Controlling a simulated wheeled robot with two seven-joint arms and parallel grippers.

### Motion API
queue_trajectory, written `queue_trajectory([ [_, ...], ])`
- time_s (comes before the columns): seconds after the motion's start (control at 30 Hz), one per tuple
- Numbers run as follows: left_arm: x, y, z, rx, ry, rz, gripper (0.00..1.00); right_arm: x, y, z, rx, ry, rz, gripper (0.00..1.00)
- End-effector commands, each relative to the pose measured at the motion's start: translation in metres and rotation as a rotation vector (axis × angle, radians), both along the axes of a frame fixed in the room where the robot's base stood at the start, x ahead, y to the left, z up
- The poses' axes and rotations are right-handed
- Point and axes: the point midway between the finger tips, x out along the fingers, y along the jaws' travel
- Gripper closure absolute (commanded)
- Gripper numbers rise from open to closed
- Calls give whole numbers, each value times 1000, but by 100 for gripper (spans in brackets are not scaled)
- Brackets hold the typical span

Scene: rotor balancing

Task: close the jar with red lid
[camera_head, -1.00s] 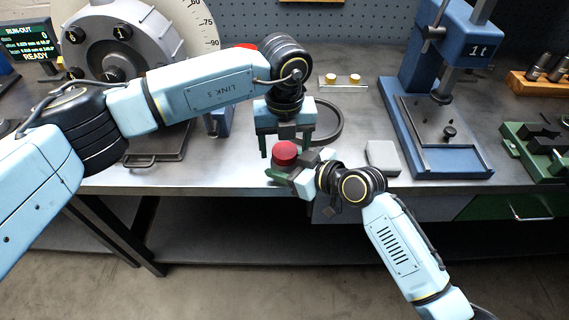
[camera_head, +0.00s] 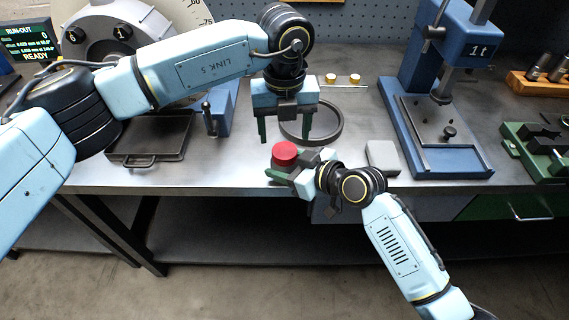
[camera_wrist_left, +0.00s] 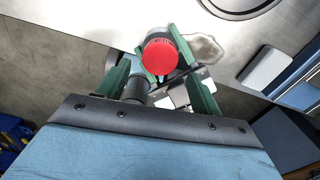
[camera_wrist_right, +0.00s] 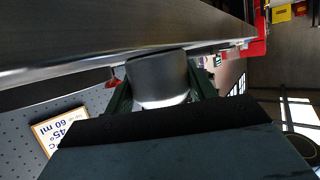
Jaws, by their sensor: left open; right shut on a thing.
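The jar's red lid (camera_head: 285,152) shows as a round red cap at the bench's front edge. It appears to sit on top of the jar; whether it is fully tightened I cannot tell. The jar (camera_wrist_right: 158,80) is a grey cylinder between my right gripper's green fingers. My right gripper (camera_head: 287,172) is shut on the jar, with the red lid uppermost. My left gripper (camera_head: 286,128) is open and empty, above and slightly behind the lid, apart from it. In the left wrist view the lid (camera_wrist_left: 161,56) shows between the spread green fingers and hides most of the jar.
A dark ring (camera_head: 338,128) lies on the bench behind the jar. A pale grey block (camera_head: 382,157) is to the right, and a blue press (camera_head: 440,130) stands beyond it. A dark flat plate (camera_head: 150,137) is at left. Bare bench lies between plate and jar.

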Motion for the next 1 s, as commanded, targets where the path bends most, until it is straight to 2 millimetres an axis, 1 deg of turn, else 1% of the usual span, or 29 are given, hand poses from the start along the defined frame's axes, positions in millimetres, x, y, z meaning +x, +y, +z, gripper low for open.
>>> queue_trajectory([
  [0.3,0,-1,31,-2,-1,240,34,0,0,0,0,0,0,100],
  [0.47,0,0,35,-1,-1,279,34,0,0,0,0,0,0,100],
  [0.67,0,0,35,-1,-1,278,34,0,0,0,0,0,0,100],
  [0.77,0,0,31,0,0,278,34,0,0,0,0,0,0,100],
  [0.87,0,0,22,0,1,278,34,0,0,0,0,0,0,100],
  [1.0,-1,0,0,1,2,278,34,0,0,0,0,0,0,100],
])
